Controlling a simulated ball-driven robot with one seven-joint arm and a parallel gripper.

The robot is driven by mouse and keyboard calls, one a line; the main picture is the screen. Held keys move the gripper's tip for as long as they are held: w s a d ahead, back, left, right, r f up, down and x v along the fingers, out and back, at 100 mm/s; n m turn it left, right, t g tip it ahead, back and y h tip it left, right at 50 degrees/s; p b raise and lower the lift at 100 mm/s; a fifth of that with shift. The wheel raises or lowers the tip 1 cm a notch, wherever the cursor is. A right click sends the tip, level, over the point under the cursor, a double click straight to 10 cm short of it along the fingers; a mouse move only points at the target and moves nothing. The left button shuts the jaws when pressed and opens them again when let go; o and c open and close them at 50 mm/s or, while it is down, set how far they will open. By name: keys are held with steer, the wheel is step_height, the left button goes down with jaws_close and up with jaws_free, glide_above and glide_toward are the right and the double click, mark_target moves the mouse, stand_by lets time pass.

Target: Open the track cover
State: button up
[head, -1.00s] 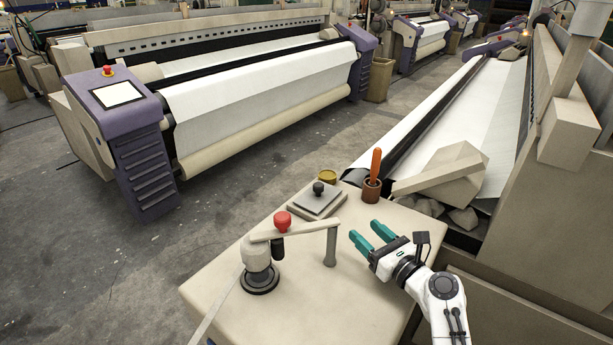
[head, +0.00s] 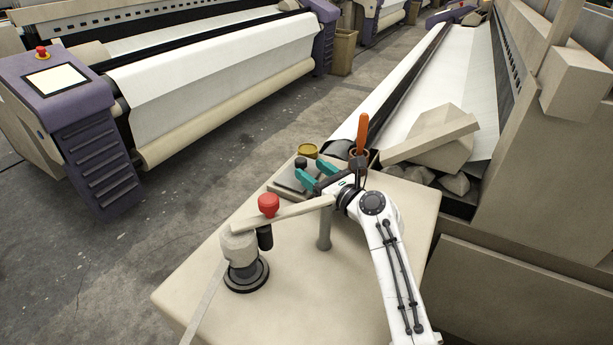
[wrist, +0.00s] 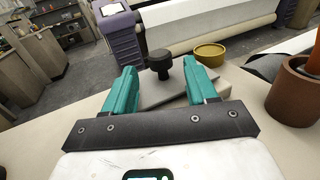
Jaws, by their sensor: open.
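The track cover appears to be the flat grey plate (head: 288,180) with a black knob (head: 301,163) near the far edge of the beige table. My gripper (head: 309,176) is open, its two teal fingers pointing at the knob. In the wrist view the black knob (wrist: 160,62) stands between and beyond the fingertips, and the grey plate (wrist: 165,88) lies under it. The fingers do not touch the knob in that view. My gripper and arm hide part of the plate in the head view.
A brown cup (head: 358,157) with an orange-handled tool (head: 362,133) and a yellow tin (head: 308,150) stand close by. Grey-beige blocks (head: 440,140) lie at the right by the loom.

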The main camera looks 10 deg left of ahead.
mark_target(301, 166)
steer(key=shift+b+x, duration=0.9)
steer(key=shift+x, duration=0.35)
steer(key=shift+w+a, duration=0.15)
steer(key=shift+c, duration=0.5)
jaws_close()
